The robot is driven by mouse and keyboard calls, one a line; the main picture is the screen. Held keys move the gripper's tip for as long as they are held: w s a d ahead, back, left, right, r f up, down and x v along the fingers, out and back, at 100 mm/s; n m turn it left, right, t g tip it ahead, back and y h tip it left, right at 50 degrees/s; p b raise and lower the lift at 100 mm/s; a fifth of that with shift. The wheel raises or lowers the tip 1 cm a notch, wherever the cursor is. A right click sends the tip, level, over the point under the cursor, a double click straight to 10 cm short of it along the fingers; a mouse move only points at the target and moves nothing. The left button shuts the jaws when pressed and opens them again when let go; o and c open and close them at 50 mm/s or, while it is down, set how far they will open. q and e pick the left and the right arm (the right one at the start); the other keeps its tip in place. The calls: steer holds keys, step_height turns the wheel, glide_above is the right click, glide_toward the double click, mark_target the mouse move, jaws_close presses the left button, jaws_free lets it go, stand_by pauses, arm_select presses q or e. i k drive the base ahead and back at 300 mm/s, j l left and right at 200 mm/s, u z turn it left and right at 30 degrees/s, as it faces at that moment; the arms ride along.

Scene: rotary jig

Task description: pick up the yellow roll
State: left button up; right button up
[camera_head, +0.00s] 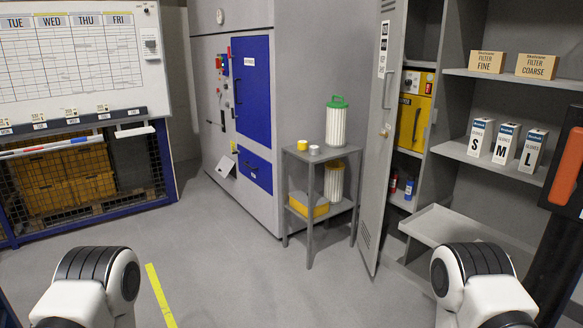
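The yellow roll (302,145) is a small yellow piece on the top of a grey side table (327,155), near its left front part. A small white roll (314,150) sits close to its right. Parts of both my arms show at the bottom left and bottom right of the head view, well short of the table. Neither gripper shows, so I cannot see their fingers or whether they hold anything.
A filter with a green lid (336,122) stands on the tabletop behind the rolls. The lower shelf holds a yellow box (308,204) and another filter (333,181). An open locker door (385,140) stands right of the table. The floor (225,265) before it is clear.

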mark_target(301, 145)
steer(key=i, duration=0.65)
steer(key=i+z, duration=0.1)
steer(key=i, duration=0.55)
steer(key=i+j, duration=0.1)
steer(key=i, duration=0.55)
steer(key=i+j+z, duration=0.1)
steer(key=i, duration=0.55)
steer(key=i+j, duration=0.1)
steer(key=i, duration=0.5)
steer(key=i+j+z, duration=0.1)
steer(key=i, duration=0.55)
